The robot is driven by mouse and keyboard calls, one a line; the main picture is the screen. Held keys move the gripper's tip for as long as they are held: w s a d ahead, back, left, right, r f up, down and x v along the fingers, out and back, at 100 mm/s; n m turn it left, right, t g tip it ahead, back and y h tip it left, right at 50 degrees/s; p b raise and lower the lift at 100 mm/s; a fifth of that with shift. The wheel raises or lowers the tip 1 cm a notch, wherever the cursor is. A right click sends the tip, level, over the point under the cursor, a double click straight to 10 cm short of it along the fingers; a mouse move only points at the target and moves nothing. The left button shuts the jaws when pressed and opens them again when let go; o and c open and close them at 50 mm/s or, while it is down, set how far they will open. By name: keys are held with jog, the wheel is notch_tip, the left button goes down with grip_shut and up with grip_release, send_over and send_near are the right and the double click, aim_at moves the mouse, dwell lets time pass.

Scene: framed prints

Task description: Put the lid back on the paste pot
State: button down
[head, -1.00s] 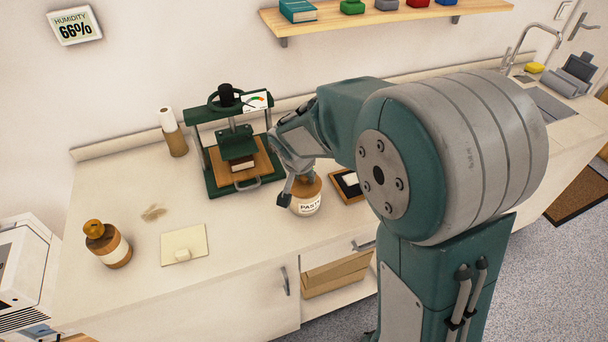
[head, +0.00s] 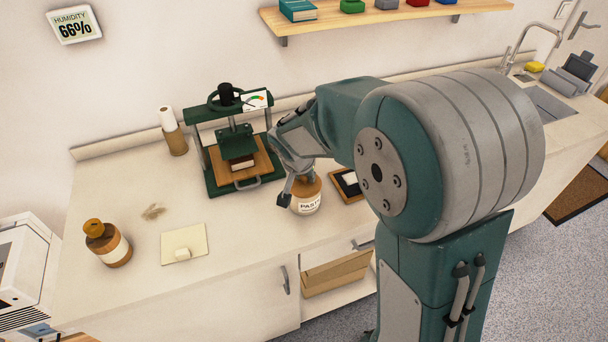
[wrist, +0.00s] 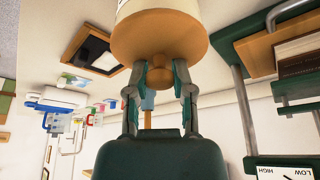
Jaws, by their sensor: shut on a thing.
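In the wrist view, which is upside down, the pot's pale side (wrist: 135,8) shows directly beyond the lid. My gripper (wrist: 158,78) is shut on the lid's round knob (wrist: 160,75), one finger on each side. In the head view my gripper (head: 290,194) partly covers the pot and lid, so whether the lid is fully seated cannot be told.
A green press (head: 215,185) stands just behind and left of the pot.

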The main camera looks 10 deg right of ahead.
dwell(0.3)
jog(key=shift+c, duration=2)
grip_release()
jog(key=o, duration=0.4)
jog(key=shift+r, duration=3.55)
jog(key=shift+c, duration=0.3)
